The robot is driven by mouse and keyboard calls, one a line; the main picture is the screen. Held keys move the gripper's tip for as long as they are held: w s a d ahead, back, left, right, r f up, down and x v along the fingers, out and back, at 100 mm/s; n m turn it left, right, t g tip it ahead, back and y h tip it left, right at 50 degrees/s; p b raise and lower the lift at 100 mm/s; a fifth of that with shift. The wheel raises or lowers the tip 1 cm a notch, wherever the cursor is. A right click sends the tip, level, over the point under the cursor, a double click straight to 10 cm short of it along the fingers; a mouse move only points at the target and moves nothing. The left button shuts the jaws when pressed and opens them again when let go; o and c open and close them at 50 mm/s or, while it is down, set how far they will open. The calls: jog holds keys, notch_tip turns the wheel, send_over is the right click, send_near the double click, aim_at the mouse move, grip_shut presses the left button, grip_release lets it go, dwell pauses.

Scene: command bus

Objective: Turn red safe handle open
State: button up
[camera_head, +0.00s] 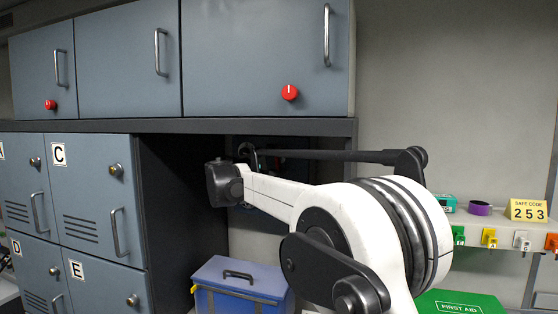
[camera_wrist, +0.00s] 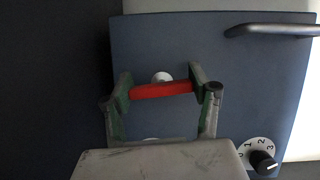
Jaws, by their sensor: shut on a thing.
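In the wrist view the red safe handle (camera_wrist: 161,91) is a short bar lying almost level, its right end slightly higher, in front of a blue-grey safe door (camera_wrist: 230,60). My gripper (camera_wrist: 162,92) is shut on it, one finger at each end. A white round part shows just behind the bar. A black dial (camera_wrist: 263,163) on a white numbered plate is at the door's lower right. In the head view my arm reaches into the dark recess under the upper cabinets. The red handle is not visible there, and I cannot make out my fingers.
A grey bar handle (camera_wrist: 270,30) crosses the door's upper right. Upper cabinets (camera_head: 230,60) with a red knob (camera_head: 290,93) hang above my arm. A blue box (camera_head: 240,285) stands below. A yellow sign reading "SAFE CODE 253" (camera_head: 528,210) stands on the right shelf.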

jog(key=shift+m, duration=0.5)
jog(key=o, duration=1.2)
jog(key=v, duration=1.2)
jog(key=shift+r, duration=0.25)
